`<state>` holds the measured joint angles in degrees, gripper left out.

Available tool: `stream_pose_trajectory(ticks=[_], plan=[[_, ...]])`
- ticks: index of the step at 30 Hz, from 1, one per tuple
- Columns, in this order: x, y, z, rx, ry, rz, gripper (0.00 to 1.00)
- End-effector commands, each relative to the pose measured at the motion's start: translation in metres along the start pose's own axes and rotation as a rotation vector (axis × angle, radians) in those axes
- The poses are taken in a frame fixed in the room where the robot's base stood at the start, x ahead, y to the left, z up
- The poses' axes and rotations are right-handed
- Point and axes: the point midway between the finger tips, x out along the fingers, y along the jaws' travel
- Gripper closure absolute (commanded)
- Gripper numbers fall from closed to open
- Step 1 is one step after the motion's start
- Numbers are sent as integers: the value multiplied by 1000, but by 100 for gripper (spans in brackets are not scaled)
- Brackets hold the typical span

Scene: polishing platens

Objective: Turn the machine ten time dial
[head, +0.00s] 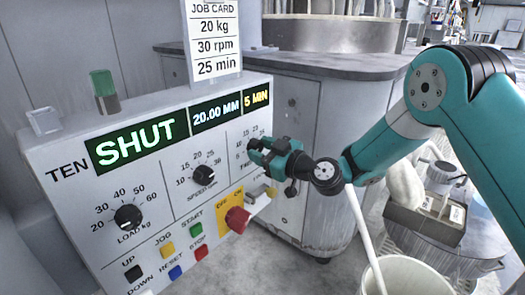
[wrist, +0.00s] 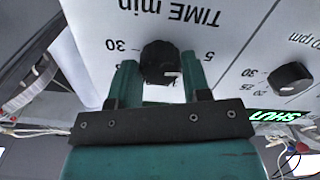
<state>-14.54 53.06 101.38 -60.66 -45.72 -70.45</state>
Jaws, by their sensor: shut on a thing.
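The machine TEN panel (head: 100,190) is white and carries three black dials. My gripper (head: 262,150) is at the time dial at the panel's upper right. In the wrist view, which shows the panel upside down, the black time dial (wrist: 160,60) sits between the two teal fingers of my gripper (wrist: 159,78), and they are shut on it. A pale mark shows on the dial's edge near the 5 side. In the head view the fingers cover most of this dial. The time display (head: 257,98) reads 5 MIN.
The job card (head: 213,45) reads 20 kg, 30 rpm, 25 min. The speed dial (head: 203,174) and load dial (head: 128,217) are left of my gripper. A red knob (head: 237,219) sticks out below it. A white bucket (head: 405,275) stands at lower right.

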Motion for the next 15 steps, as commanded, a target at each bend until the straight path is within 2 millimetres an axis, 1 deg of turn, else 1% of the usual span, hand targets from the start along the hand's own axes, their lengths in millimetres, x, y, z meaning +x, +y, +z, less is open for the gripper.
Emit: stream_pose_trajectory(ticks=[8, 15], plan=[[0, -1, 1, 179, -1, 0, 80], [0, -1, 1, 405, -1, 0, 80]])
